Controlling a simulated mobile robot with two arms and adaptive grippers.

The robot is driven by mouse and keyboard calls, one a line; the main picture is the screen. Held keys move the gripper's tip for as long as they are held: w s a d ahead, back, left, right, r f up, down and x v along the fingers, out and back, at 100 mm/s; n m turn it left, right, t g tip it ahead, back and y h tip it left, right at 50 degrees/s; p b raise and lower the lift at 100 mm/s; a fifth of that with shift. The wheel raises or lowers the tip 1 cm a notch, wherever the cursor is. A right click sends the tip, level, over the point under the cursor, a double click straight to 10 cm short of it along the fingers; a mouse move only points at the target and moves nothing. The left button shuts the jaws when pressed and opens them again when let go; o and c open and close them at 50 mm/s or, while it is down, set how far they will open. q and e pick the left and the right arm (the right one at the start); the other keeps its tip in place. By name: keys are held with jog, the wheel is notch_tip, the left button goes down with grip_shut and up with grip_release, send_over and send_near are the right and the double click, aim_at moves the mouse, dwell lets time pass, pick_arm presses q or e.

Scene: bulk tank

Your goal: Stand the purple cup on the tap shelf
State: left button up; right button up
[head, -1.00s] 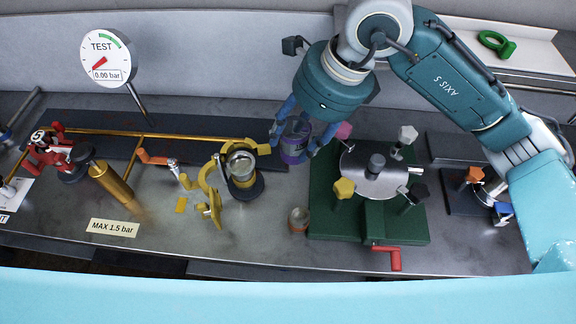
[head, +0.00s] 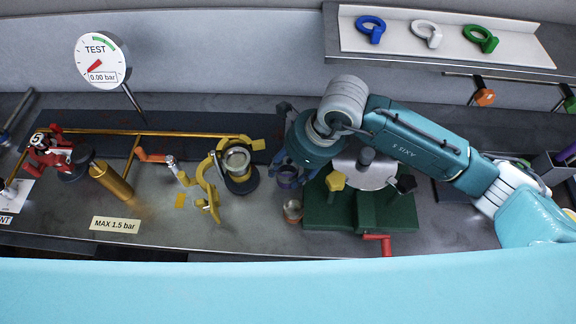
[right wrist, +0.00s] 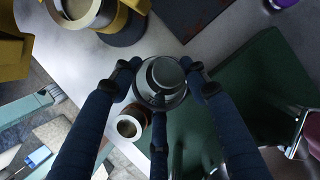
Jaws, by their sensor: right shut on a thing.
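My left gripper is not in view. I cannot pick out a tap shelf for certain.
A small copper-coloured cup (head: 292,211) stands close in front of the held cup. The green base (head: 325,212) with star knobs is just right. A back shelf (head: 450,38) bears blue, white and green rings.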

jog(key=shift+f, duration=0.1)
jog(key=shift+f+b, duration=0.1)
jog(key=shift+b, duration=0.2)
jog(key=o, duration=1)
